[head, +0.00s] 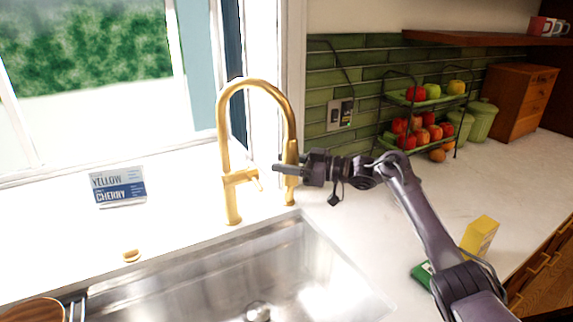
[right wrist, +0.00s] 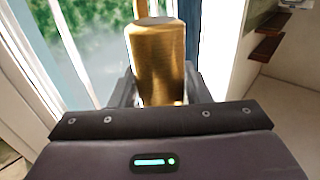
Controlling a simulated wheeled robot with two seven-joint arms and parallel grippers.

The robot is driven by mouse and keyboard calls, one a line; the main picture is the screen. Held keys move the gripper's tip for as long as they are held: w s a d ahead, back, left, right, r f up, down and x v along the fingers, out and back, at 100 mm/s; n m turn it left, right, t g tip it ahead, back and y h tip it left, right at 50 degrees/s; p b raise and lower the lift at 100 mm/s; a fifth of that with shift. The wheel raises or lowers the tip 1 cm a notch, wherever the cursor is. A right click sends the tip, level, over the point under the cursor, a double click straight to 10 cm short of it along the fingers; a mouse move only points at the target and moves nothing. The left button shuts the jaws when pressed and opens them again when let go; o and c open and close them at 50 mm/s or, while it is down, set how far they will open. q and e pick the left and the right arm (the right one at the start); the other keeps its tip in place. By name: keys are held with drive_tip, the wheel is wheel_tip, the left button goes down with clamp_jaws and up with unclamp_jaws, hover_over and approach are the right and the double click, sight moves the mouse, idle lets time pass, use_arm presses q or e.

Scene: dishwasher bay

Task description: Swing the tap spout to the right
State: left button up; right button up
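The gold tap (head: 232,205) stands behind the sink. Its tall spout (head: 258,84) arches up and to the right, and its thick end hangs down over the back right of the sink area. My right gripper (head: 284,169) comes in from the right at this hanging end, with a dark finger across it. In the right wrist view, the gold spout end (right wrist: 158,60) stands between my two fingers, which lie close against both its sides, so the gripper looks shut on it. A small lever handle (head: 241,178) sits low on the tap. My left gripper is out of view.
A steel sink (head: 225,285) lies in front. A blue and white card (head: 118,187) stands behind it to the left. A fruit rack (head: 420,130), green canisters (head: 480,120) and a wooden box (head: 520,100) stand back right. A yellow box (head: 480,238) is near my right arm.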

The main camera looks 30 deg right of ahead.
drive_tip(key=shift+o, duration=1.4)
drive_tip(key=shift+f, duration=0.1)
drive_tip(key=b+v, duration=0.2)
drive_tip(key=v, duration=0.5)
drive_tip(key=shift+s+d+b, duration=0.2)
drive_tip(key=shift+d+b, duration=0.05)
drive_tip(key=shift+b, duration=0.15)
